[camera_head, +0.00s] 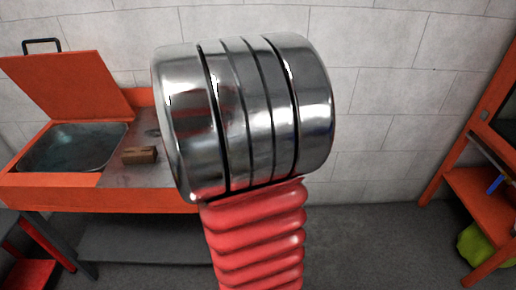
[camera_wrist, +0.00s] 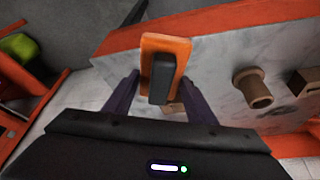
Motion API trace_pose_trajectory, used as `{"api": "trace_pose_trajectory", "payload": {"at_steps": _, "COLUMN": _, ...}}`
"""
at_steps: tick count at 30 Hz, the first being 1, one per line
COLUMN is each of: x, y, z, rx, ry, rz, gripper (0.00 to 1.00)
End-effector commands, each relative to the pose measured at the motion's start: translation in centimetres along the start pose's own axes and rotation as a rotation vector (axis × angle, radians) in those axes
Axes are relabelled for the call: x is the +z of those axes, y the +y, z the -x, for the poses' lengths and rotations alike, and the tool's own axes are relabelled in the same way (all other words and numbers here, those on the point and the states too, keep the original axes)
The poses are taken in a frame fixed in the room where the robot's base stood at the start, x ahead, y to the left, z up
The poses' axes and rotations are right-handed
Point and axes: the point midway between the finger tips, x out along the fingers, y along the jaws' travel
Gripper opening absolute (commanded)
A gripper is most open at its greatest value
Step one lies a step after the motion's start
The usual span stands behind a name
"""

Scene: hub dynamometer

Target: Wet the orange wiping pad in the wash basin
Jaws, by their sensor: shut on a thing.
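The orange wiping pad (camera_wrist: 176,43) is in the wrist view, with a dark block-shaped handle on it. My gripper (camera_wrist: 160,80) has its two dark fingers on either side of the handle and is shut on the pad. The pad is over a pale, marbled surface with orange edges; I cannot tell its height above it. In the head view the wash basin (camera_head: 75,145) is at the left, a steel bowl in an orange frame, with its orange lid (camera_head: 65,85) raised. My gripper and the pad are hidden in the head view.
A brown wooden block (camera_head: 140,155) lies on the steel counter right of the basin. In the wrist view a tan cylindrical piece (camera_wrist: 252,88) and a brown block (camera_wrist: 303,80) stand on the pale surface. An orange shelf (camera_head: 485,190) stands at the far right.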

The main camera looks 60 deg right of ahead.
Motion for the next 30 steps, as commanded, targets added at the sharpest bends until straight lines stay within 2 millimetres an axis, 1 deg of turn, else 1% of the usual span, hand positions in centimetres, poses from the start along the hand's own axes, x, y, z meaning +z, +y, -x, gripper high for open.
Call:
{"api": "trace_pose_trajectory", "payload": {"at_steps": 1, "x": 1.5, "y": -1.3, "z": 0.4, "rx": -0.023, "ry": -0.001, "rz": 0.057, "gripper": 0.33}}
{"api": "trace_pose_trajectory", "payload": {"at_steps": 3, "x": 3.3, "y": -3.0, "z": 0.8, "rx": -0.055, "ry": 0.000, "rz": 0.134, "gripper": 0.33}}
{"api": "trace_pose_trajectory", "payload": {"at_steps": 17, "x": 15.4, "y": -13.7, "z": 3.5, "rx": -0.262, "ry": -0.003, "rz": 0.638, "gripper": 0.33}}
{"api": "trace_pose_trajectory", "payload": {"at_steps": 23, "x": 21.3, "y": -18.9, "z": 4.9, "rx": -0.359, "ry": -0.006, "rz": 0.878, "gripper": 0.33}}
{"api": "trace_pose_trajectory", "payload": {"at_steps": 27, "x": 25.6, "y": -22.5, "z": 5.9, "rx": -0.430, "ry": -0.004, "rz": 1.050, "gripper": 0.33}}
{"api": "trace_pose_trajectory", "payload": {"at_steps": 30, "x": 28.4, "y": -24.9, "z": 6.6, "rx": -0.476, "ry": -0.003, "rz": 1.161, "gripper": 0.33}}
